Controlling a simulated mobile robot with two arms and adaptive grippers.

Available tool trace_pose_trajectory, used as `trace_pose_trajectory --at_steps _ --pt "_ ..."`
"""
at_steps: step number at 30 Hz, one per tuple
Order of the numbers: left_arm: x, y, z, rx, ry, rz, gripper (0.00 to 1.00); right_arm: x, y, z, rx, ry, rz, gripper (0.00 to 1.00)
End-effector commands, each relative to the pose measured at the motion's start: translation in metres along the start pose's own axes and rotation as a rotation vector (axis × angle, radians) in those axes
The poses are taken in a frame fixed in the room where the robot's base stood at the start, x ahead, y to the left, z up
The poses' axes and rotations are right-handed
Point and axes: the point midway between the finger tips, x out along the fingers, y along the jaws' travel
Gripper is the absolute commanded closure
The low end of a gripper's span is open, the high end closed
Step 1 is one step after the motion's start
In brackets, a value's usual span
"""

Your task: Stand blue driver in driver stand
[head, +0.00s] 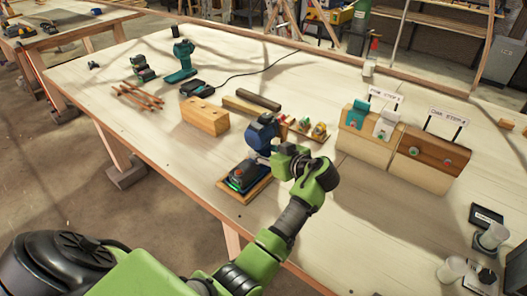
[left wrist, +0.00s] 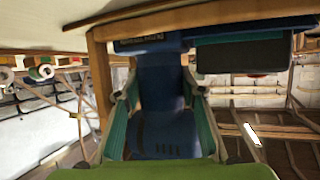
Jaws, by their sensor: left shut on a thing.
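The blue driver (head: 262,130) is upright in the head view, above the back end of a small wooden-rimmed stand (head: 264,187). My left gripper (head: 272,160) is shut on the driver from the front right. In the left wrist view the driver's blue body (left wrist: 160,100) lies between the teal finger pads of my left gripper (left wrist: 160,110). My right gripper is not in view.
Two wooden boxes (head: 430,160) with signs are at right.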

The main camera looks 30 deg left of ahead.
Motion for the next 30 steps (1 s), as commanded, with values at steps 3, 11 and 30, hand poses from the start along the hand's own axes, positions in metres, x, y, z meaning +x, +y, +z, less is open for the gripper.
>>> trace_pose_trajectory --at_steps 3,11,30 --pt "-0.001 0.001 -0.005 -0.004 0.008 0.003 0.5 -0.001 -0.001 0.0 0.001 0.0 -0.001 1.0" --pt "-0.001 0.001 -0.002 -0.002 0.003 0.002 0.44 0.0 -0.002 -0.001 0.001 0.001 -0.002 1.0" --pt "-0.066 0.0 0.0 -0.003 -0.001 0.002 0.44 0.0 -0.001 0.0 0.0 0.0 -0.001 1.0"
